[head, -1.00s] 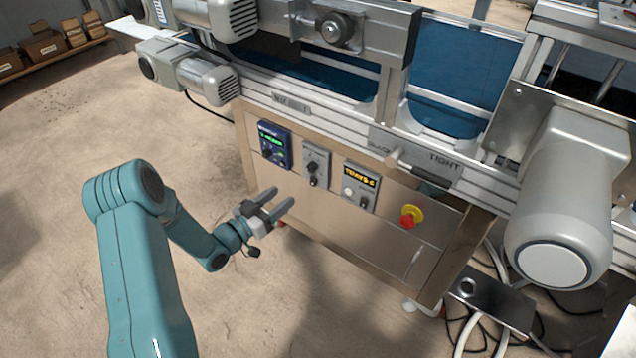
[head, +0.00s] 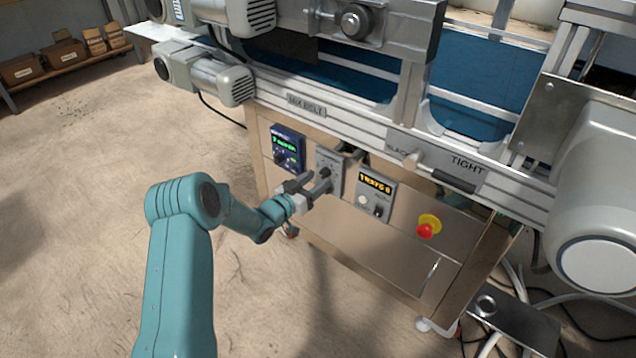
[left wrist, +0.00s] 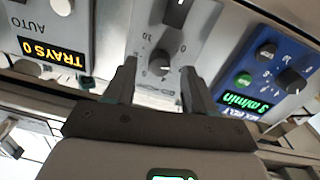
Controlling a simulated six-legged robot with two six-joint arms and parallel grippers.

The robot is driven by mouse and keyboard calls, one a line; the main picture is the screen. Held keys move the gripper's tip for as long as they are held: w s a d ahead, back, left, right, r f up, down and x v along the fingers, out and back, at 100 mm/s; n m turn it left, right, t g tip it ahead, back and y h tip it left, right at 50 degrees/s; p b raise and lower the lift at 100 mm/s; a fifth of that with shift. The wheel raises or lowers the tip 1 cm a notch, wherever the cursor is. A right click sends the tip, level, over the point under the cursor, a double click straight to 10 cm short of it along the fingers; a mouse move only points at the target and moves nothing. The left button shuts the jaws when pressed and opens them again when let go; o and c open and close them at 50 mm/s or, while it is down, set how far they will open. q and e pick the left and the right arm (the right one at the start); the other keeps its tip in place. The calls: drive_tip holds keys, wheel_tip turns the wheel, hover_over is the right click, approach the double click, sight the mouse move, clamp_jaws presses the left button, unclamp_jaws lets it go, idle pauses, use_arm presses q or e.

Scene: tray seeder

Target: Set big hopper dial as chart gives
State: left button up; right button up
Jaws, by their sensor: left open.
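My left gripper (head: 318,182) is open in front of a small grey control panel (head: 337,160) on the machine's front. In the left wrist view, which is upside down, the open fingers (left wrist: 160,84) point at a dark round dial (left wrist: 161,62) with a printed scale. The dial shows between the fingertips; I cannot tell whether they touch it. A second dark knob (left wrist: 178,12) sits on the same panel. Neither label naming the big hopper nor a setting chart is readable. My right gripper is not in view.
A blue panel (head: 288,139) with a green display and knobs is left of the grey one. A panel reading TRAYS (head: 376,184) is to its right. A red stop button (head: 425,231) on yellow is farther right. Above runs the conveyor rail (head: 350,125).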

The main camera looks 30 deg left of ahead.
use_arm(q)
drive_tip(key=shift+w+d, duration=0.1)
drive_tip(key=shift+w, duration=0.7)
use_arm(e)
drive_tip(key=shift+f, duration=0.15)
use_arm(q)
clamp_jaws()
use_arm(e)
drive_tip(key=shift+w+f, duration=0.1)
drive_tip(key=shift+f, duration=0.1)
use_arm(q)
drive_tip(key=shift+f+m+b, duration=0.15)
drive_tip(key=shift+m+b, duration=0.65)
drive_tip(key=shift+b, duration=0.25)
drive_tip(key=m+b, duration=0.5)
drive_tip(key=b, duration=0.1)
drive_tip(key=shift+m, duration=0.4)
drive_tip(key=shift+m+b, duration=1)
drive_tip(key=shift+m, duration=0.4)
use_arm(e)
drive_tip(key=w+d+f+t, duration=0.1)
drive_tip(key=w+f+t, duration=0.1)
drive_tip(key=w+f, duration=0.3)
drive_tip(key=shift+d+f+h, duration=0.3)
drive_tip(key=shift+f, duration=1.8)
use_arm(q)
drive_tip(key=shift+r, duration=0.2)
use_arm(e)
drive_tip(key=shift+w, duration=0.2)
